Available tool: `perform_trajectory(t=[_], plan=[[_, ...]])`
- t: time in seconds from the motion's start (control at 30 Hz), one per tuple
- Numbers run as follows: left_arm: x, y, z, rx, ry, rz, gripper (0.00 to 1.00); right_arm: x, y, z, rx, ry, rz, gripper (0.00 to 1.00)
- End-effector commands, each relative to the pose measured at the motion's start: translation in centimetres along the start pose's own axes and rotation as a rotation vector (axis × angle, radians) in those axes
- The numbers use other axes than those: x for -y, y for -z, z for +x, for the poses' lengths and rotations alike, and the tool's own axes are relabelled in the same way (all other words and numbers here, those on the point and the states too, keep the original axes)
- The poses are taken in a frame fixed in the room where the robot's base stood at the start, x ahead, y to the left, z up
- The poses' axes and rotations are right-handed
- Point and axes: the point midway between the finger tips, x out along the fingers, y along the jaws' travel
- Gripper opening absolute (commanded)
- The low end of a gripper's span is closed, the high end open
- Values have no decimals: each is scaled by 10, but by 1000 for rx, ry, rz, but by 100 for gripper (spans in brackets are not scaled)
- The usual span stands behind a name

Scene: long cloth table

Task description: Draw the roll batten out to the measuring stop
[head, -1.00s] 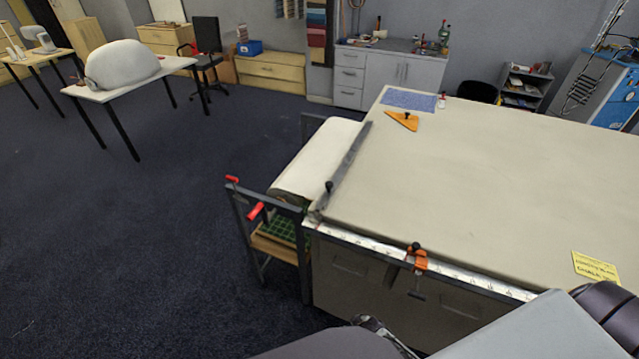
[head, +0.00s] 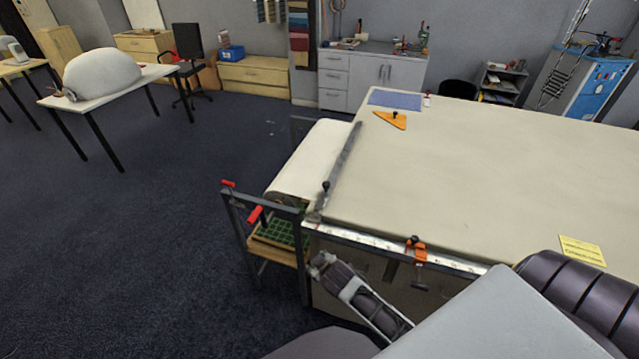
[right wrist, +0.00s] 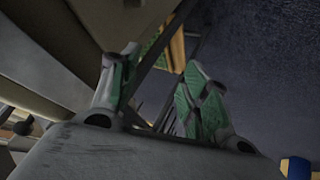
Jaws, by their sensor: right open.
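The roll batten (head: 342,172) is a dark grey bar with a black knob at its near end. It lies across the left end of the cloth table (head: 470,170), beside the white cloth roll (head: 309,160). An orange clamp (head: 416,250), which looks like the measuring stop, sits on the marked scale (head: 370,241) along the near edge. My right gripper (head: 322,262) is below the table's near left corner, apart from the batten. In the right wrist view its green-padded fingers (right wrist: 160,72) are spread and empty. My left gripper is not in view.
A roll stand with red handles (head: 255,215) and a green crate (head: 280,232) stands at the table's left end. An orange triangle (head: 391,120), a blue sheet (head: 395,99) and a yellow note (head: 581,251) lie on the table. Its middle is clear.

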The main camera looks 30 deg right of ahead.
Motion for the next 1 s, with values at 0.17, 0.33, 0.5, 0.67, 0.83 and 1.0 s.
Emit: perform_trajectory(t=[0.17,0.33,0.5,0.67,0.83,1.0], plan=[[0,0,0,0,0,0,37,-26,54,-19,-131,-70,-47,46],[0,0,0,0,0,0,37,-46,103,-31,-276,-137,-110,46],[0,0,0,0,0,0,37,-61,154,-46,-437,-201,-195,46],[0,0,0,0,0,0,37,-71,209,-68,-623,-263,-311,46],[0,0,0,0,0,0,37,-72,262,-97,-817,-312,-457,46],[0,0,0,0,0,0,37,-63,303,-128,-997,-342,-624,46]])
